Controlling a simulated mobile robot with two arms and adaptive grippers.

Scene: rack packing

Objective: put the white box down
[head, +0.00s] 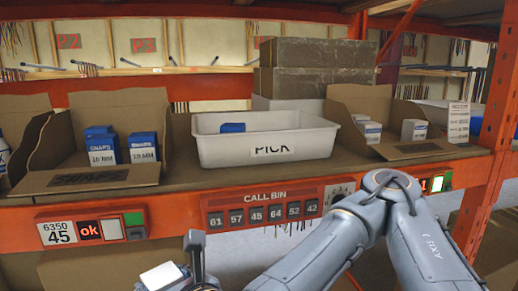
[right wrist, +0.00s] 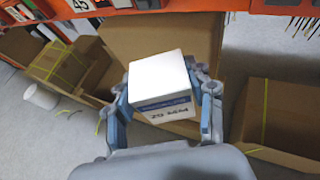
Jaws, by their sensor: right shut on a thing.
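The white box (right wrist: 158,72) has a blue stripe and dark lettering on its side. My right gripper (right wrist: 163,95) is shut on it, one finger on each side. In the head view the white box (head: 163,276) shows at the bottom edge, in front of and below the shelf, with my right gripper (head: 175,272) around it. The box is held in the air, clear of the shelf. My left gripper is not in view.
On the shelf, a white PICK bin (head: 225,150) holds a blue box. Cardboard bins with blue boxes (head: 143,147) and white boxes (head: 414,130) flank it. Below, a large cardboard carton (right wrist: 120,35) and an open carton (right wrist: 285,115) stand near the held box.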

